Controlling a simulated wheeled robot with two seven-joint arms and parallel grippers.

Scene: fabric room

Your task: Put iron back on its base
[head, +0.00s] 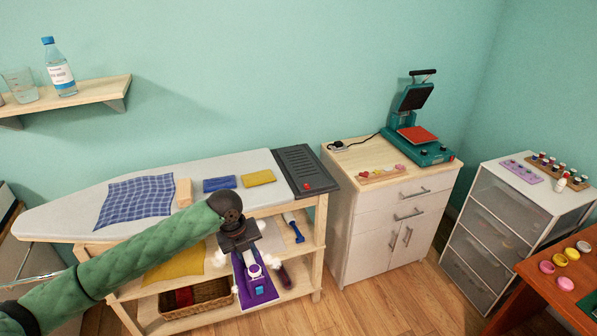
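The purple and white iron (262,290) hangs below my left gripper (242,246), in front of the ironing table's shelves. My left gripper appears shut on the iron's near end, though the fingertips are hard to make out. The iron's base (304,171) is a dark grey ridged plate with a red button, at the right end of the ironing board (75,213). Nothing stands on the base. The iron is lower than the base and to its left in the picture. My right gripper is not in view.
A blue checked cloth (137,199), a wooden block (183,192) and blue and yellow folded cloths (258,178) lie on the board. A white cabinet (385,215) with a heat press (420,148) stands close right of it. A wicker basket (205,295) sits on the lower shelf.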

